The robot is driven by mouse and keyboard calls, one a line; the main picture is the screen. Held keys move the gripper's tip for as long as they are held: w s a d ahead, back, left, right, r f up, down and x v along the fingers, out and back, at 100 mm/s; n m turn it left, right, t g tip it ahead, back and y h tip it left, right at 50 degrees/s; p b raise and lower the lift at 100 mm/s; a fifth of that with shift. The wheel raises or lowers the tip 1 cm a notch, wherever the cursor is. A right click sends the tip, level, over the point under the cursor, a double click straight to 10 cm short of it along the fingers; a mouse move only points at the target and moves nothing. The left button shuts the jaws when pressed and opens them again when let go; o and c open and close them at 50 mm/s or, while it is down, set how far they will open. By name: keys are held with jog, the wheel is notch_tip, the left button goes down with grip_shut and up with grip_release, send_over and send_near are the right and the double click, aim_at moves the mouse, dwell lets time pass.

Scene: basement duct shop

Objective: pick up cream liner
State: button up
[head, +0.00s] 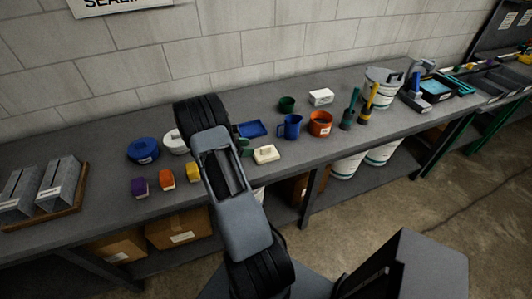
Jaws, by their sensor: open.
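A small cream liner (266,154) lies near the front edge of the grey bench, just right of my arm. It looks like a shallow tray and nothing covers it. A blue tray of similar form (252,129) lies behind it. My arm reaches up across the bench to the left of the cream liner. My gripper does not show; it is hidden behind the arm or out of the frame.
The bench (110,185) holds a blue mug (290,126), an orange pot (320,123), brushes (368,103), a white bucket (384,85) and a blue roll (143,150). Purple, orange and yellow blocks (166,179) line the front left. Bare bench lies right of the cream liner.

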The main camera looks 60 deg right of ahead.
aim_at(264, 148)
jog(key=shift+x, duration=1)
jog(key=p+x, duration=0.2)
jog(key=x, duration=0.2)
jog(key=shift+r, duration=0.15)
jog(key=shift+s+d+f+p, duration=0.35)
jog(key=shift+d, duration=0.1)
grip_shut()
